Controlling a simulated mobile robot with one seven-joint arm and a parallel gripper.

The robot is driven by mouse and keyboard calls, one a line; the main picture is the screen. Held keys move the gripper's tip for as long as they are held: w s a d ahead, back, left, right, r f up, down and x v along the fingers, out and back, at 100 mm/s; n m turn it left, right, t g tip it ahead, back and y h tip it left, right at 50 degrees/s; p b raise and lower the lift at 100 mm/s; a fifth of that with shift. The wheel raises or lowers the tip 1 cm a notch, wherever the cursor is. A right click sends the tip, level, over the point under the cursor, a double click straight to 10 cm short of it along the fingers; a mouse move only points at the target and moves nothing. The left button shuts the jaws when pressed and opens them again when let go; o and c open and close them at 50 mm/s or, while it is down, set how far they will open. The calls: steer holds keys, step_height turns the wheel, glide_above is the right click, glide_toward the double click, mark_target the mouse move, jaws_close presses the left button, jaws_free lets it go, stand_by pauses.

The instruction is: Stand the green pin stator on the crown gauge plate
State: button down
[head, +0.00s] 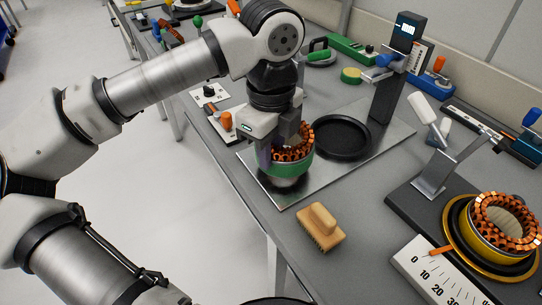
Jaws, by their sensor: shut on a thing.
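The green pin stator (286,165) has a green band and a ring of copper windings on top. My gripper (284,137) points down and is shut on its rim, hiding part of the windings. The stator is upright over the left front part of a shiny steel sheet (352,160); I cannot tell whether it touches the sheet. A black round plate (343,136), apparently the crown gauge plate, lies on the sheet to the right of and behind the stator. It is empty. A dark gauge column (387,92) with a lit display stands behind it.
A wooden brush (321,227) lies in front of the sheet. An orange-knobbed device (227,122) is left of my gripper. Green and blue tools crowd the back.

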steer(key=shift+f, duration=1.1)
steer(key=shift+f, duration=0.15)
steer(key=c, duration=1.2)
jaws_free()
steer(key=shift+c, duration=0.2)
step_height(320, 180, up, 12)
steer(key=shift+r, duration=0.15)
